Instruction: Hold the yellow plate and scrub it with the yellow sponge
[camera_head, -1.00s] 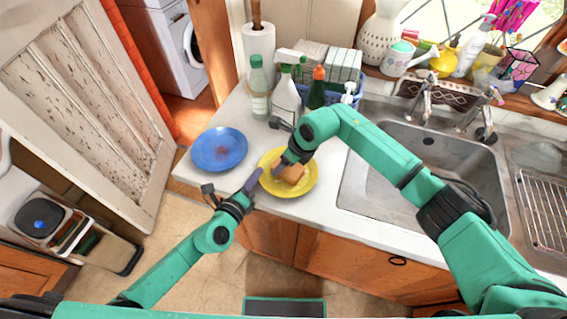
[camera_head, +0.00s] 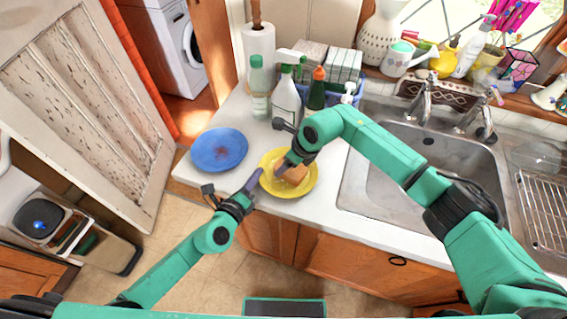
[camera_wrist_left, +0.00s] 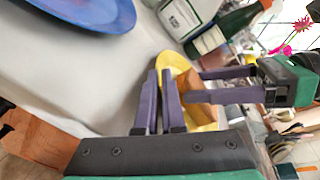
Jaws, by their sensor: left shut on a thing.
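The yellow plate (camera_head: 303,188) lies on the white counter near its front edge, with a stained surface. My left gripper (camera_head: 255,179) is shut on the plate's left rim; the left wrist view shows its fingers (camera_wrist_left: 161,98) close together at the yellow plate (camera_wrist_left: 178,65). The yellow-orange sponge (camera_head: 297,174) is over the middle of the plate, partly hidden by my right gripper (camera_head: 284,167), which appears shut on it.
A blue plate (camera_head: 219,149) with a dark stain lies to the left. Bottles (camera_head: 286,101) and a paper roll (camera_head: 259,55) stand behind the plates. The steel sink (camera_head: 430,160) with taps is to the right. The counter's front edge is close to the yellow plate.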

